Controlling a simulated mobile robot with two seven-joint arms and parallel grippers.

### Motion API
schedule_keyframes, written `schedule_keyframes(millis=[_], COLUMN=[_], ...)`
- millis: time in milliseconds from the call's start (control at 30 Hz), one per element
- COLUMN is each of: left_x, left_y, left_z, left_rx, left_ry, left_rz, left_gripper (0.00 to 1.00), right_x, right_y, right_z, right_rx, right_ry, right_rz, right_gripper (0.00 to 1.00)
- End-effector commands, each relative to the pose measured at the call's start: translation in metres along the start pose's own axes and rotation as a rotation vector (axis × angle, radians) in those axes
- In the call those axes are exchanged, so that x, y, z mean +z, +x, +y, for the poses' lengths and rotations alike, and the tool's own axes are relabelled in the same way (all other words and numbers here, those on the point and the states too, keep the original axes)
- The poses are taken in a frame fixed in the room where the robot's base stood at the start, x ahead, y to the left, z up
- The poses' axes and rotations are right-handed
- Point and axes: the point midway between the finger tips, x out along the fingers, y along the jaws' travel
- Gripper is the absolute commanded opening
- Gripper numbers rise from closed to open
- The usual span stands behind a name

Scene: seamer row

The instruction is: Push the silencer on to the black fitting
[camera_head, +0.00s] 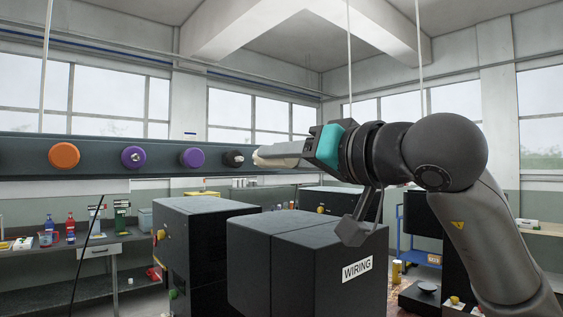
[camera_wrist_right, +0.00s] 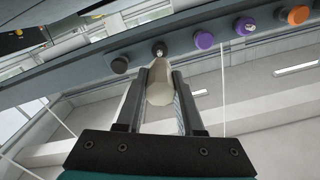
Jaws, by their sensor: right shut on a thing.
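My right gripper (camera_head: 283,155) is shut on the silencer, a cream, rounded piece (camera_head: 262,158). In the right wrist view the silencer (camera_wrist_right: 160,93) sits between the two dark fingers (camera_wrist_right: 160,80). The black fitting (camera_head: 234,158) is a round black knob with a lighter centre on the dark rail, just left of the silencer in the head view. In the right wrist view the black fitting (camera_wrist_right: 159,48) lies just beyond the silencer's far end. I cannot tell whether they touch. My left gripper is not in view.
The dark rail (camera_head: 100,177) also carries two purple knobs (camera_head: 192,157) (camera_head: 133,157) and an orange one (camera_head: 64,155). A black cabinet marked WIRING (camera_head: 300,262) stands below my arm.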

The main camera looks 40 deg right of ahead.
Motion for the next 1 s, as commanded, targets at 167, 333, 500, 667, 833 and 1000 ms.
schedule_keyframes(millis=[167,333,500,667,833,1000], left_x=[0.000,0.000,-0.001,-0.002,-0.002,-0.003], left_y=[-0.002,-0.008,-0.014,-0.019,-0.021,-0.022], left_z=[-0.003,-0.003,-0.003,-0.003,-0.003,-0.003], left_rx=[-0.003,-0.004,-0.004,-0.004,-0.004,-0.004], left_ry=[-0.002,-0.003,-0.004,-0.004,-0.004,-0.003], left_rz=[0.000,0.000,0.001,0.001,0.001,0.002], left_gripper=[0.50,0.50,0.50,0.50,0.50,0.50], right_x=[0.000,-0.001,-0.001,-0.001,0.000,0.001], right_y=[0.005,0.018,0.035,0.048,0.056,0.059], right_z=[0.000,0.000,-0.001,0.000,0.000,0.000], right_rx=[0.000,0.000,-0.001,-0.001,0.000,0.000], right_ry=[0.001,0.004,0.003,0.003,0.001,0.000], right_rz=[-0.001,-0.003,-0.002,-0.003,-0.002,-0.002], right_gripper=[0.00,0.00,0.00,0.00,0.00,0.00])
